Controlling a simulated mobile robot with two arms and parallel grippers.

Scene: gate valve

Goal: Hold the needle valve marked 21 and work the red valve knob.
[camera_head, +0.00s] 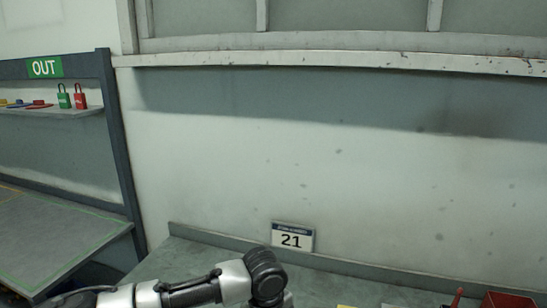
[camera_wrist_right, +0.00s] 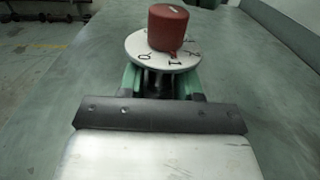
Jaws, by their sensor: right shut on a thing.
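In the right wrist view the red knob (camera_wrist_right: 168,27) sits on top of a round white dial (camera_wrist_right: 137,44) with black numerals, 0 and 1 facing the camera. Below the dial is the dark body of the needle valve (camera_wrist_right: 158,82), mostly hidden. My right gripper (camera_wrist_right: 160,84) has its green fingers on either side of this body, just under the dial, and is shut on it. The plate marked 21 (camera_head: 292,237) stands at the back of the bench in the head view. My left arm enters there from the lower left; its gripper is out of frame.
The grey-green bench (camera_wrist_right: 268,80) is clear around the valve. In the head view, a red bin (camera_head: 508,301) is at the lower right. A rack marked OUT (camera_head: 45,67) with padlocks (camera_head: 72,96) stands at the left, and a wall closes the back.

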